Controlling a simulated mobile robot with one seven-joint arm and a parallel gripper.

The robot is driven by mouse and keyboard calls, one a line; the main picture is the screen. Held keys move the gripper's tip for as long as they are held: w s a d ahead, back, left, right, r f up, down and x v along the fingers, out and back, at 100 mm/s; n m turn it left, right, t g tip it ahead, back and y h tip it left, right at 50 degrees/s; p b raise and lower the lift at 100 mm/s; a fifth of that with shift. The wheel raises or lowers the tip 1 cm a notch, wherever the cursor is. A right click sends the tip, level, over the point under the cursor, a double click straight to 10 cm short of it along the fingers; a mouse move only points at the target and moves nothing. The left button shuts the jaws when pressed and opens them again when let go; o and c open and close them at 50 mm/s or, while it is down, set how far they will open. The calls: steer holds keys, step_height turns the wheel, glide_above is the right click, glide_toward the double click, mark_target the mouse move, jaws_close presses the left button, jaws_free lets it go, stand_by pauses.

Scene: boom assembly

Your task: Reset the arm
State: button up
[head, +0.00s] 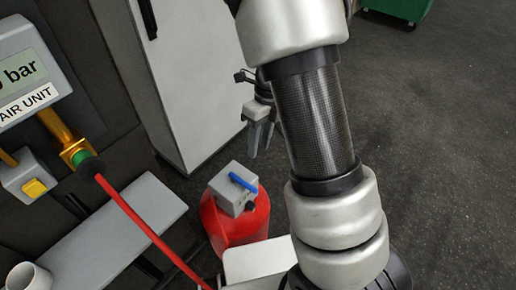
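My arm crosses the right half of the head view, with silver joints and a dark woven-pattern link. My gripper (258,152) shows behind and left of this link, with its grey fingers pointing down. It hangs in front of the pale cabinet's right edge, above and behind the red cylinder in the picture. Part of the gripper is hidden by my arm. The fingers are small and seen at an angle, so I cannot tell whether they are open or shut. I see nothing held between them.
An air unit (32,75) with a bar display is at left. A red hose (150,232) runs from its green-collared fitting. A red cylinder (228,222) with a blue lever stands near a grey bench (112,232). A pale cabinet (190,80) stands behind.

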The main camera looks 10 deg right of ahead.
stand_by(0.4)
steer(key=s+r+n+t+p, duration=0.2)
steer(key=s+r+n, duration=0.3)
steer(key=r+n, duration=0.4)
steer(key=s+r+n+t+h+p, duration=0.1)
steer(key=s+r+n+p, duration=0.3)
steer(key=r+n, duration=0.6)
steer(key=s+r+n+t+p, duration=0.3)
steer(key=s+r+n, duration=0.4)
steer(key=r+n, duration=0.3)
step_height(320, 180, up, 4)
steer(key=shift+s+d+f+t+h, duration=0.1)
steer(key=shift+s+d+t+h, duration=0.2)
steer(key=shift+d+t+h, duration=0.15)
